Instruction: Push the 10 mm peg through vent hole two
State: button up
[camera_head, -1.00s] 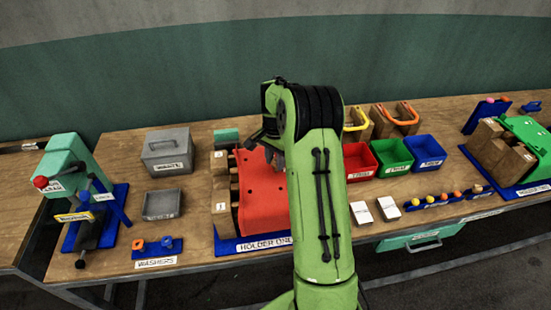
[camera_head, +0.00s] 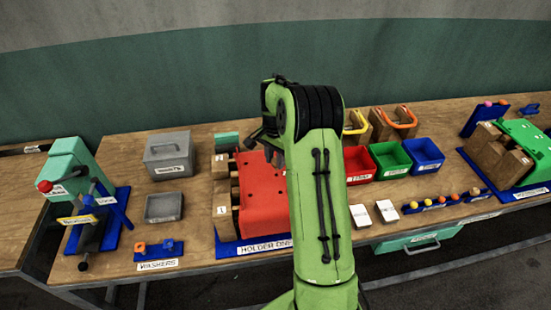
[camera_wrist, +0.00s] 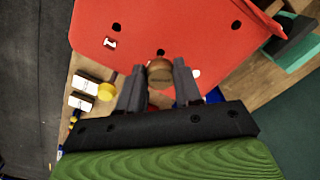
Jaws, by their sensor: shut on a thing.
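The red holder (camera_wrist: 175,25) fills the top of the wrist view, with dark round holes in its face. One hole (camera_wrist: 116,26) has a small white mark beside it, another (camera_wrist: 236,25) is at the right, and a third (camera_wrist: 160,52) lies just beyond my fingertips. I cannot read which is hole two. My gripper (camera_wrist: 159,78) is shut on a peg with a round brown end (camera_wrist: 160,70). The peg's far end is hidden, so I cannot tell whether it touches the holder. In the head view the red holder (camera_head: 263,190) is partly behind my arm.
Red, green and blue bins (camera_head: 423,153) stand right of the holder. A rack of several coloured-knob pegs (camera_head: 450,198) lies near the front edge. Grey boxes (camera_head: 164,207) and a teal press (camera_head: 75,165) stand left. White cards (camera_head: 386,210) lie right of my arm.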

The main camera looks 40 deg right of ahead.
jog(key=shift+r+p, duration=1.15)
jog(key=shift+r, duration=0.65)
jog(key=shift+f, duration=0.1)
